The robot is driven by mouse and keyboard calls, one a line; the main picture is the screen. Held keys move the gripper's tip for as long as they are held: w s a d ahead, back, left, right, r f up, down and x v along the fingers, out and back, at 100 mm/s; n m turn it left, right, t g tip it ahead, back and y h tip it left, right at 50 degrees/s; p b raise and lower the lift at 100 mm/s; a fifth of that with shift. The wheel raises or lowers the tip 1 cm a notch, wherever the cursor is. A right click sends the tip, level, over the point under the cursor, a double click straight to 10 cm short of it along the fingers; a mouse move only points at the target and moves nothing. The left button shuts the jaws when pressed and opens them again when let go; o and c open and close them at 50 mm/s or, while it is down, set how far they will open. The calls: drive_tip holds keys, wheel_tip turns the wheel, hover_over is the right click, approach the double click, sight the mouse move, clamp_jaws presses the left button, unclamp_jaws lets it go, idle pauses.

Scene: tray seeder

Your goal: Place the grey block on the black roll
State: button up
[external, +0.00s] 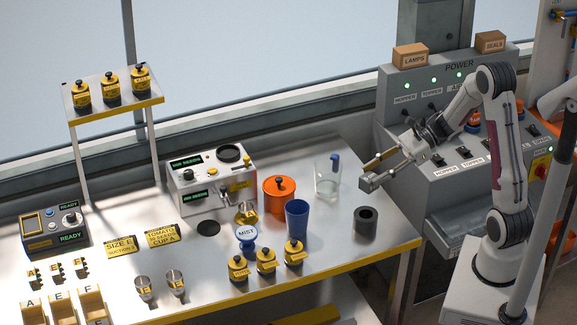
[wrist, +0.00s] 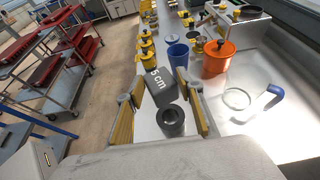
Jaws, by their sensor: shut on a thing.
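The grey block (wrist: 158,93), marked "5 cm", is between the two fingers of my gripper (wrist: 160,84) in the wrist view. In the external view my gripper (external: 376,172) is shut on the block (external: 369,184) and holds it in the air above the right end of the bench. The black roll (external: 366,221) stands upright on the bench below the block, with its round hole facing up. In the wrist view the roll (wrist: 171,121) shows between the fingers, nearer the palm than the block. The block and the roll are apart.
A clear glass (external: 328,176) with a blue handle, an orange pot (external: 279,198) and a blue cup (external: 297,218) stand left of the roll. The grey power panel (external: 450,170) stands behind and right. Bare bench (external: 393,237) surrounds the roll.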

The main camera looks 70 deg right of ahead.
idle(0.6)
hover_over(372, 211)
drive_tip(key=shift+f, duration=2.85)
drive_tip(key=shift+f, duration=2.1)
drive_tip(key=o, duration=1.5)
drive_tip(key=shift+f, duration=0.1)
drive_tip(key=shift+o, duration=0.2)
drive_tip(key=v, duration=1.2)
